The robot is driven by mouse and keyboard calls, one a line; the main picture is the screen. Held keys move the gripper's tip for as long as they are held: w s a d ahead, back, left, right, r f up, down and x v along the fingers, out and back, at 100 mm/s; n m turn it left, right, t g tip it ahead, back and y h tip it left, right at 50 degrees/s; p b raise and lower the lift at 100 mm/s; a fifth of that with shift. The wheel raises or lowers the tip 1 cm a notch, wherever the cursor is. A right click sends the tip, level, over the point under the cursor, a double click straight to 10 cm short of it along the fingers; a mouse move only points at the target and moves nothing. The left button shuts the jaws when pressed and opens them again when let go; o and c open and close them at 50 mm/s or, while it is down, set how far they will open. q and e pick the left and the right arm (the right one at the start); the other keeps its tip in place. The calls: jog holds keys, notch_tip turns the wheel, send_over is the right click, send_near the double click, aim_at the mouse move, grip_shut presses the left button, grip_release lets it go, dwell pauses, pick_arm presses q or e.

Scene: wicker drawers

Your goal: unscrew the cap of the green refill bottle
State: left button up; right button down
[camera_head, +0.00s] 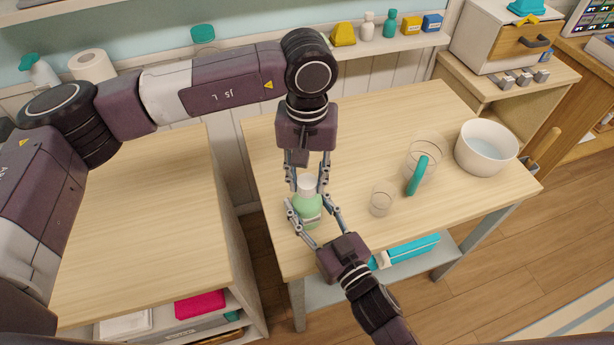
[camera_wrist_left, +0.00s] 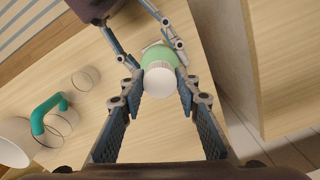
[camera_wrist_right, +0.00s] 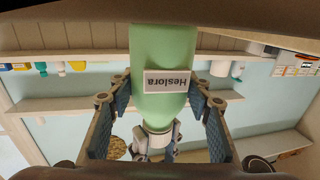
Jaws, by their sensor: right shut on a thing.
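The green refill bottle (camera_head: 308,208) stands upright at the near left part of the light wood table, its white cap (camera_head: 307,184) on top. My right gripper (camera_head: 306,206) is shut on the bottle's body from the near side. The bottle's label reads "Heslora" in the right wrist view (camera_wrist_right: 166,82). My left gripper (camera_head: 311,182) points down from above, its open fingers on either side of the cap. In the left wrist view the cap (camera_wrist_left: 160,80) sits between the two fingertips; I cannot tell whether they touch it.
A clear glass (camera_head: 381,202), a clear jug with a teal handle (camera_head: 416,176) and a white bowl (camera_head: 486,148) stand to the right on the table (camera_head: 350,235). A wood cabinet (camera_head: 130,240) stands left across a gap. A shelf with small items runs behind.

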pick_arm(q)
grip_shut()
jog(key=n, duration=0.4)
jog(key=shift+n, duration=0.4)
jog(key=n, duration=0.3)
jog(key=shift+n, duration=0.3)
jog(key=n, duration=1.3)
jog(key=shift+n, duration=0.4)
jog(key=n, duration=0.5)
jog(key=shift+r, duration=0.1)
jog(key=n, duration=0.3)
jog(key=shift+n, duration=0.4)
jog(key=n, duration=0.5)
